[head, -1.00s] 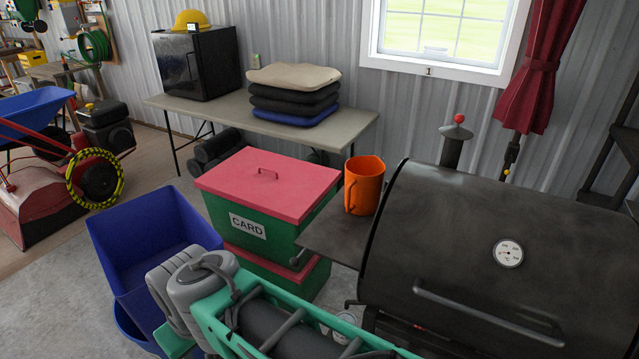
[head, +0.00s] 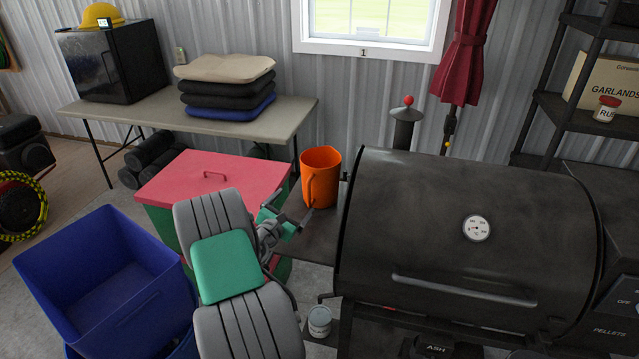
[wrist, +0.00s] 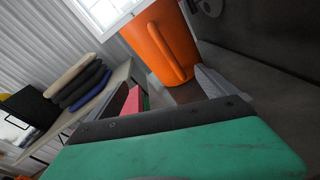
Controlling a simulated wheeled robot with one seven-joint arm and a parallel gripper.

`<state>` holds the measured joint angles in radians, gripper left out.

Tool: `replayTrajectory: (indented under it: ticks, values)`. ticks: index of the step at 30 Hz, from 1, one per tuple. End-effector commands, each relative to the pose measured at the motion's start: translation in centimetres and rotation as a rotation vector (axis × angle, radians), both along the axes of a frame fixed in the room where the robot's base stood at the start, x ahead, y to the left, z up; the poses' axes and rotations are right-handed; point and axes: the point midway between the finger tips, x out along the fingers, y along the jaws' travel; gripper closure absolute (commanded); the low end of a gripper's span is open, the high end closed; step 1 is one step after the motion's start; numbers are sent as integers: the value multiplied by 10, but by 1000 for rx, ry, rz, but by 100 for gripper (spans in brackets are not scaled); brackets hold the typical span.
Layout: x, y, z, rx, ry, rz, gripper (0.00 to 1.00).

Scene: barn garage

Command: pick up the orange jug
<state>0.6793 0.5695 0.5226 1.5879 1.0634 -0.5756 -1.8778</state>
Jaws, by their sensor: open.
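The orange jug (head: 322,175) stands upright on the dark side shelf (head: 318,238) at the left of the black grill. Its handle faces toward me, slightly left. My gripper (head: 299,219) is open and empty, just in front and to the lower left of the jug, near the shelf's left edge. In the wrist view the jug (wrist: 165,42) is at the top, beyond my gripper, with its handle as a slanting ridge. A grey finger (wrist: 212,82) shows near the jug's base. I cannot tell whether it touches the jug.
The black grill (head: 430,240) rises close on the jug's right. A green bin with a red lid (head: 165,188) stands left, beside a blue bin (head: 110,270). A table (head: 100,112) with stacked cushions (head: 225,90) is behind. A small can (head: 319,321) sits low in front.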

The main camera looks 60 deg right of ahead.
Motion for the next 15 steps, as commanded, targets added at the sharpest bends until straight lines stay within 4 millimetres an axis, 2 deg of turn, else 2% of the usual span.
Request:
replayTrajectory:
  ticks: [1, 3, 5, 15]
  values:
    - [-16, -12, -11, -53, 133, 6, 0]
    - [-27, -20, -16, -112, 269, 20, 0]
    - [-31, -25, -17, -137, 331, 24, 0]
    - [-28, -75, -11, -145, 349, 24, 0]
